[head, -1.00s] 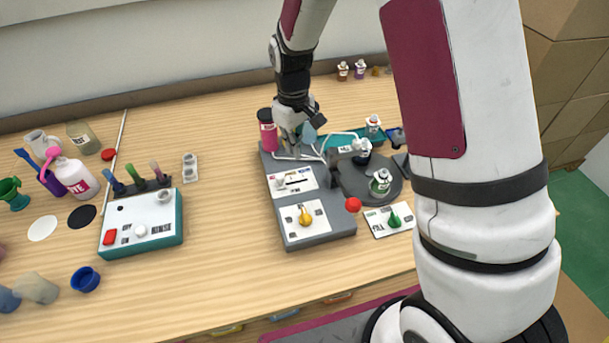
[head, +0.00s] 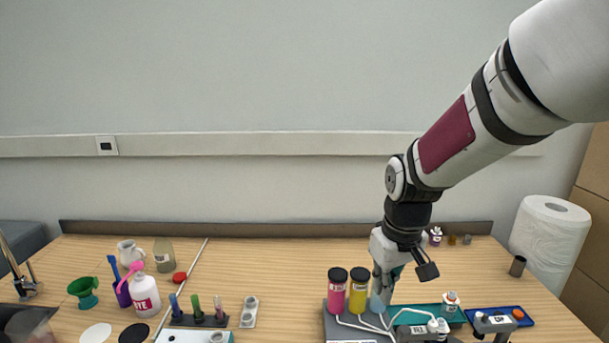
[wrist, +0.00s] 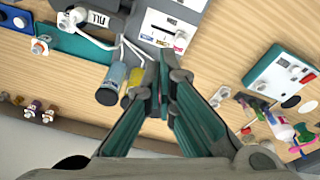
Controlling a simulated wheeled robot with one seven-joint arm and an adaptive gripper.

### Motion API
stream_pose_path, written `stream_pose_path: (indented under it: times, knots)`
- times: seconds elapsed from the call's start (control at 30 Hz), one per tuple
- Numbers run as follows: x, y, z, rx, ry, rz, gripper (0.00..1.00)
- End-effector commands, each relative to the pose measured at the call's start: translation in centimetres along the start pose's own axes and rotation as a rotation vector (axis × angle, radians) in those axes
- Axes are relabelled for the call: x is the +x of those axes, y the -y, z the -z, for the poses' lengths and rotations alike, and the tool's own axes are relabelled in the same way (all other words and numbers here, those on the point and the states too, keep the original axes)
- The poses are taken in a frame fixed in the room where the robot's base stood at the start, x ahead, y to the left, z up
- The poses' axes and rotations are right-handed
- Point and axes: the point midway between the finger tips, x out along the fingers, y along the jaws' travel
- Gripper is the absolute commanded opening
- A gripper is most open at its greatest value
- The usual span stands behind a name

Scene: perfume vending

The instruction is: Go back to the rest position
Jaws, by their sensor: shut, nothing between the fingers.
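My gripper (head: 378,296) hangs below my forearm at the back of the grey dispensing machine (head: 338,320) in the head view. In the wrist view my gripper (wrist: 164,62) has its two teal-lined fingers together at the tips, with nothing between them. The pink bottle (head: 337,290) and the yellow bottle (head: 358,290) stand on the machine just left of my gripper. In the wrist view the yellow bottle (wrist: 132,82) and a blue-grey bottle (wrist: 113,80) appear close beside the fingers. Whether the fingers touch any bottle, I cannot tell.
A white spray bottle (head: 145,292), a green funnel (head: 83,291) and a tube rack (head: 199,318) stand at the left. A paper roll (head: 550,240) and blue tray (head: 500,318) are at the right. The table's back middle is clear.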

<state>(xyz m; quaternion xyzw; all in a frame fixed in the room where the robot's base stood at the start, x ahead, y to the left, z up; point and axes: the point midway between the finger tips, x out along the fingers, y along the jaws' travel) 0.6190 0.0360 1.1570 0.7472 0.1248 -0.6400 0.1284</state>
Motion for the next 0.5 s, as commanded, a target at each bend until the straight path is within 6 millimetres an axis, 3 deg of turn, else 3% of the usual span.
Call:
stream_pose_path:
  times: [0.03, 0.2, 0.5]
  knots:
    - [-1.8, 0.0, -0.8, 0.019, -0.025, -0.007, 0.00]
    - [-6.3, 0.3, -3.6, 0.085, -0.086, -0.024, 0.00]
    - [-12.3, 1.4, -9.6, 0.199, -0.194, -0.052, 0.00]
